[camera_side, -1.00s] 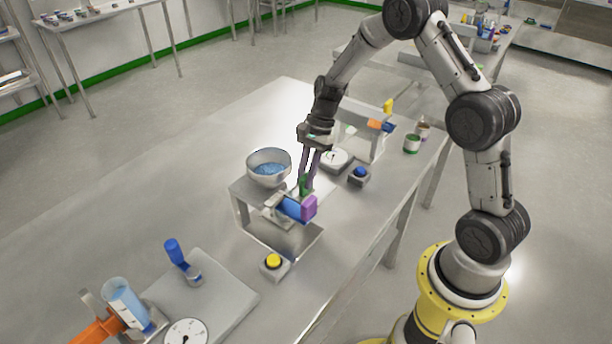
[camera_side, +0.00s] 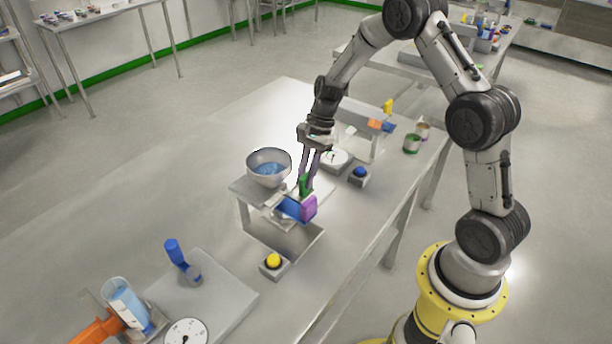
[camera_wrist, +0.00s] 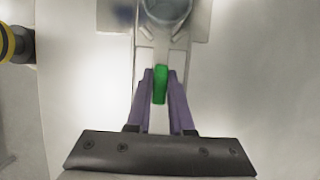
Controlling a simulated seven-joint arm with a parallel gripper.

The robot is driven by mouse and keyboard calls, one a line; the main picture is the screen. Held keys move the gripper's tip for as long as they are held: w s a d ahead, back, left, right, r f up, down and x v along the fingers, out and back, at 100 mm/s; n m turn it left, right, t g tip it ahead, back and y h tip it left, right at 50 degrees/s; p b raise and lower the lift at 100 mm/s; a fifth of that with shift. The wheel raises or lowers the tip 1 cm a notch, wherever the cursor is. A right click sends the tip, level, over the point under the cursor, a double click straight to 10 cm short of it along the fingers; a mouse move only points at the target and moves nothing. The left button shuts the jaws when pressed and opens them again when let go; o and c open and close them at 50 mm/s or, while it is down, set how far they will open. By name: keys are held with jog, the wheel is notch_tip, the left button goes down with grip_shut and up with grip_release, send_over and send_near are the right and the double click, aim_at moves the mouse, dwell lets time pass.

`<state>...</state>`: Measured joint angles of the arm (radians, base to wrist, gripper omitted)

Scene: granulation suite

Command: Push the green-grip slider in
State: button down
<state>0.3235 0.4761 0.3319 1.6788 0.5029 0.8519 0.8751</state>
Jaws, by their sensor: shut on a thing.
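The green grip (camera_side: 305,185) of the slider sits at the front of a metal stand, beside a blue part (camera_side: 289,208) and a purple block (camera_side: 309,208). My gripper (camera_side: 308,178) reaches down from above and is shut on the green grip. In the wrist view the green grip (camera_wrist: 160,85) lies between the two purple fingers of my gripper (camera_wrist: 160,88). The slider's own plate is mostly hidden by the fingers and the stand.
A metal bowl with blue contents (camera_side: 268,168) is on the stand (camera_side: 247,190). A yellow button (camera_side: 273,261) is in front, and a blue button (camera_side: 359,173) and a dial (camera_side: 334,159) stand behind.

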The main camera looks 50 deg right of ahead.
jog(key=shift+a, duration=0.1)
jog(key=shift+a+r, duration=0.1)
jog(key=shift+a, duration=1.95)
jog(key=c, duration=0.8)
grip_release()
jog(key=v, duration=1.3)
jog(key=shift+d+r, duration=0.25)
jog(key=shift+r, duration=0.05)
